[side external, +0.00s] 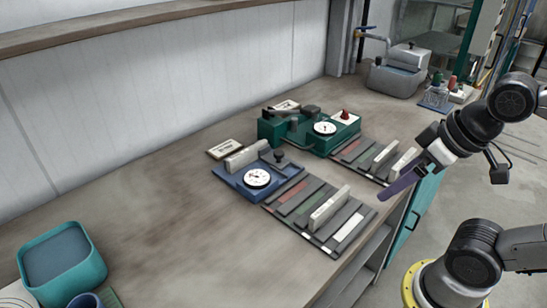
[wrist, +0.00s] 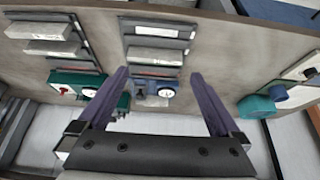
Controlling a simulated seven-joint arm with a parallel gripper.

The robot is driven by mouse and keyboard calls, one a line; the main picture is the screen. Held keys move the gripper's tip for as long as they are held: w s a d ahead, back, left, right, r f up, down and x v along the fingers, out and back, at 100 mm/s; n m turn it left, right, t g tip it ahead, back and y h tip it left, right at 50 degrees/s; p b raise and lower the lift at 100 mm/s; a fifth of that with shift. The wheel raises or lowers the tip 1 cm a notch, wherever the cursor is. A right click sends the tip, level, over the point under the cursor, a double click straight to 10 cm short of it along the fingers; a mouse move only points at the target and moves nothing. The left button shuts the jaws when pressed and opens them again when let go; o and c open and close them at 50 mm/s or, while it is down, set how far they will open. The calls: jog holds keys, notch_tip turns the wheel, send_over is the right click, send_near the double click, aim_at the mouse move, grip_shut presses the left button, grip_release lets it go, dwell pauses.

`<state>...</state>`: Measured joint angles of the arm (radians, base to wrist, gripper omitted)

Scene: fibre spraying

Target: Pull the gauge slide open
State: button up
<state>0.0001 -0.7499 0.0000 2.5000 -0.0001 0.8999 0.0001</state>
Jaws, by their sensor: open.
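A blue gauge (side external: 240,178) with a white round dial (side external: 257,178), a dark knob (side external: 279,155) and a pale grey block (side external: 247,154) sits on the bench. A green gauge (side external: 272,130) with a dial, a dark lever and a red knob stands behind it. I cannot tell which part is the slide. My gripper (side external: 392,190), with purple fingers, hangs over the bench's right edge, apart from both gauges. In the wrist view my gripper (wrist: 160,73) is open and empty, and the blue gauge (wrist: 154,83) shows between its fingers, farther off.
Striped sample racks (side external: 335,241) with grey blocks lie in front of each gauge. A teal tub (side external: 95,258) is at the lower left. A grey water bath (side external: 385,80) stands at the back. The bench (side external: 160,190) is clear left of the blue gauge.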

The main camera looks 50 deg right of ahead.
jog(key=c, duration=0.3)
jog(key=shift+s+m, duration=0.25)
jog(key=shift+m, duration=0.15)
jog(key=shift+c, duration=1)
jog(key=w+r+m+g, duration=0.1)
jog(key=w+r+m, duration=0.4)
jog(key=w+r, duration=0.75)
jog(key=m+g, duration=0.3)
jog(key=g, duration=0.2)
send_over(279, 152)
notch_tip(279, 152, down, 12)
notch_tip(279, 152, down, 14)
jog(key=shift+f, duration=0.25)
